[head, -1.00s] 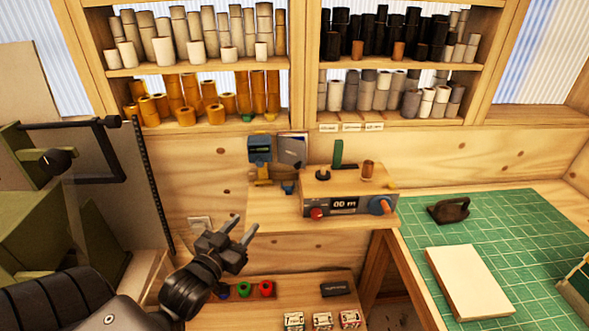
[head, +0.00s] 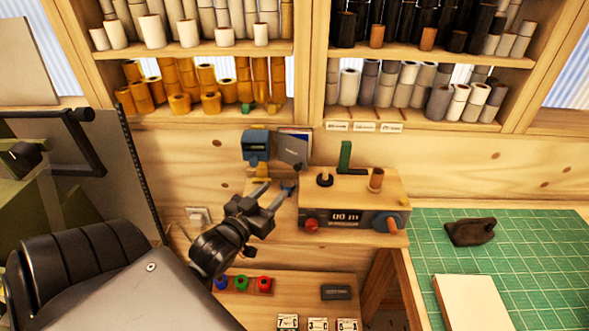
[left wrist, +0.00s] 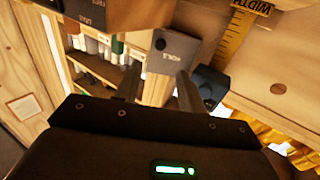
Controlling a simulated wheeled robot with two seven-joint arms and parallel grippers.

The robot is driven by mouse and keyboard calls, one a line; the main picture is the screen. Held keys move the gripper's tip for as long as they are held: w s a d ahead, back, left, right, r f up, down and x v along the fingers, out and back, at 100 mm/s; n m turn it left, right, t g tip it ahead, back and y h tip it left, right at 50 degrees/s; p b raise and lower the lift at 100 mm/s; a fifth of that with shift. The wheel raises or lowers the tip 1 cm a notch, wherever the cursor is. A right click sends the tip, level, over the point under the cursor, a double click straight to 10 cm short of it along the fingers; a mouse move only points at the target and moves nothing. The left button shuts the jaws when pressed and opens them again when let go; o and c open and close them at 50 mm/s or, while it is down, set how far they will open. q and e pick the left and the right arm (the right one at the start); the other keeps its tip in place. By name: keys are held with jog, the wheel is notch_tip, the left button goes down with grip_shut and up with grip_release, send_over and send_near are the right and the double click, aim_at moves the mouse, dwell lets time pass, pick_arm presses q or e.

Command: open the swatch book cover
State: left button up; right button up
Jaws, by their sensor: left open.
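A dark grey booklet (head: 293,149) with lettering on its cover, which looks like the swatch book, stands upright against the wooden back wall. Bluish and reddish edges show behind its cover, which looks closed. It also shows in the left wrist view (left wrist: 172,52), just beyond the fingers. My left gripper (head: 270,193) is open and empty, below and slightly left of the booklet in the head view. In the left wrist view its two fingers (left wrist: 157,85) are apart, with the booklet seen past the gap. Whether they touch it I cannot tell. My right gripper is not in view.
A blue device (head: 256,146) stands left of the booklet. A wooden box with a display (head: 346,215) and knobs is close on the right. Shelves of rolls (head: 200,103) are above. A green cutting mat (head: 545,250) with a cream block (head: 478,303) lies right.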

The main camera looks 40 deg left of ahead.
aim_at(296, 169)
pick_arm(q)
jog(key=w+p, duration=0.1)
jog(key=w, duration=0.2)
jog(key=w+p, duration=0.1)
jog(key=w, duration=0.2)
jog(key=w+a+p, duration=0.1)
jog(key=w, duration=0.2)
jog(key=shift+a, duration=0.1)
jog(key=shift+w, duration=0.15)
jog(key=shift+w+f, duration=0.1)
jog(key=shift+w, duration=0.2)
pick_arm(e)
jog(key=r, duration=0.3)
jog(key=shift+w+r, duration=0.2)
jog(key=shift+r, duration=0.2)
pick_arm(q)
grip_shut()
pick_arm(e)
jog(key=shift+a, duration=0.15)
